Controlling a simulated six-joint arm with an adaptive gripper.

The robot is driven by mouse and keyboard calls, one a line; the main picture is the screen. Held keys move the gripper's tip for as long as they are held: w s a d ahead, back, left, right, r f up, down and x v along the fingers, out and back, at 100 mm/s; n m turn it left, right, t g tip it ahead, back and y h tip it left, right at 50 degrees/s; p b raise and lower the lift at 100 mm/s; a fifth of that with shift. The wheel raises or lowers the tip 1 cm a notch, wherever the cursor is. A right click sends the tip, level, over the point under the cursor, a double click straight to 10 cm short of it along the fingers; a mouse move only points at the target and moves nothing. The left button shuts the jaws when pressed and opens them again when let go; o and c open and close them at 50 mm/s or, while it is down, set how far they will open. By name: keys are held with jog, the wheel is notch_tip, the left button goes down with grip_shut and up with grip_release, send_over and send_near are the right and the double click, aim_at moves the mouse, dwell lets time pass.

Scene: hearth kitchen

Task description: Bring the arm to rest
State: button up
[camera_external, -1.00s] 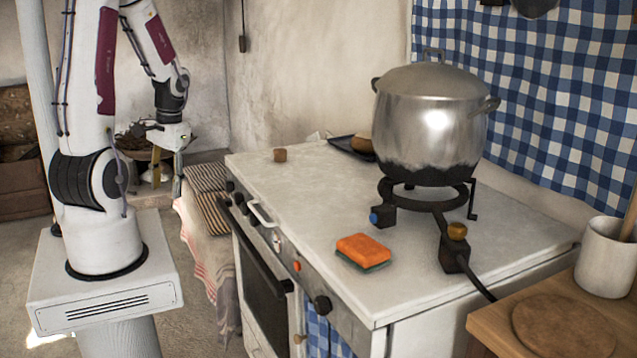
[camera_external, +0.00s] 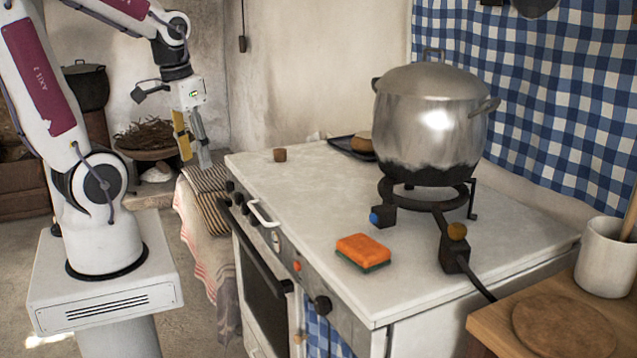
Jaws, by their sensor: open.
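My gripper (camera_external: 195,157) is at the left of the view, pointing down, with its fingers apart and nothing between them. It hangs above or in front of the striped cloth (camera_external: 205,215), left of the stove; the exact gap to the cloth cannot be told. My arm is bent, with its upper links reaching up toward the top left edge of the picture.
A white stove (camera_external: 310,200) holds a large metal pot (camera_external: 430,120) on a burner ring, an orange sponge (camera_external: 363,251) and a small brown block (camera_external: 280,155). A dark tray (camera_external: 345,143) lies at the back. A wooden counter (camera_external: 483,325) with a white crock (camera_external: 603,262) stands at right.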

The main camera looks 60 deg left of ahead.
jog(key=d+r+m+t+h, duration=0.1)
jog(key=d+r+m+t, duration=0.3)
jog(key=d+r, duration=0.3)
jog(key=shift+w+d+r, duration=0.2)
jog(key=shift+w+d, duration=0.2)
jog(key=shift+d, duration=1.05)
